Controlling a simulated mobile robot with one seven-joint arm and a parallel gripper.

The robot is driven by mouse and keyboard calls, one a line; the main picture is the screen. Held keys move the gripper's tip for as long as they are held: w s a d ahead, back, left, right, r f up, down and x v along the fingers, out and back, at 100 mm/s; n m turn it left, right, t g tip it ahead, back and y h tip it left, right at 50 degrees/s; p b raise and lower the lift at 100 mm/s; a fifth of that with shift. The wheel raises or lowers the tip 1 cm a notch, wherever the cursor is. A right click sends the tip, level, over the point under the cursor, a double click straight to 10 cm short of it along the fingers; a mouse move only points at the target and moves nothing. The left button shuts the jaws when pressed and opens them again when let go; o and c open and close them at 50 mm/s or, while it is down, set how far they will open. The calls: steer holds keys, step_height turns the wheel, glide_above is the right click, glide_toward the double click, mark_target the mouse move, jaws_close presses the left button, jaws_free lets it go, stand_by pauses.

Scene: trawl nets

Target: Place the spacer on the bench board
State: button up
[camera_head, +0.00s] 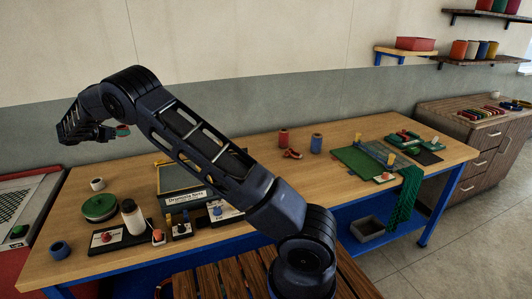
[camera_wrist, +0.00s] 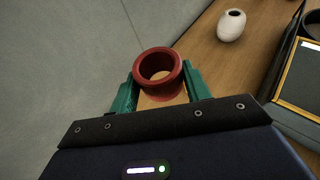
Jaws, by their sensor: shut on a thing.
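My gripper (camera_wrist: 158,85) has green fingers closed on a short red ring with a flared rim (camera_wrist: 136,63), which I take to be the spacer. The ring is held well above the wooden bench, with its open hole facing the wrist camera. In the head view my gripper (camera_head: 122,131) is raised at the left, in front of the wall, with a little red showing between its fingers. A green board (camera_head: 352,163) lies on the right part of the bench; I cannot tell for sure whether it is the bench board.
The bench (camera_head: 250,146) holds a white pot (camera_head: 97,184), a green reel (camera_head: 99,208), a white bottle (camera_head: 132,218) and a blue ring (camera_head: 60,250) at left. Red (camera_head: 283,138) and blue (camera_head: 316,143) spools stand at the back. Green netting (camera_head: 407,200) hangs over the right front edge.

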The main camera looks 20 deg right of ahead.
steer(key=w+d+r+m+g+h, duration=0.1)
steer(key=w+d+m+g+h, duration=0.2)
steer(key=d, duration=2.1)
steer(key=w+d+m+g, duration=0.25)
steer(key=w+d, duration=0.35)
steer(key=d, duration=1.7)
steer(key=s+d+m+g, duration=0.1)
steer(key=s+d, duration=0.2)
steer(key=d, duration=0.6)
steer(key=s+d+m+g, duration=0.1)
steer(key=s+d+g, duration=0.15)
steer(key=d, duration=0.75)
steer(key=s+d+m+g, duration=0.1)
steer(key=s+d+m, duration=0.15)
steer(key=d, duration=0.65)
steer(key=m+g+y, duration=0.1)
steer(key=m+g, duration=0.4)
steer(key=g, duration=0.1)
glide_above(361, 164)
steer(key=f, duration=0.1)
step_height(361, 164, down, 20)
steer(key=shift+a+r, duration=0.1)
steer(key=shift+r, duration=0.05)
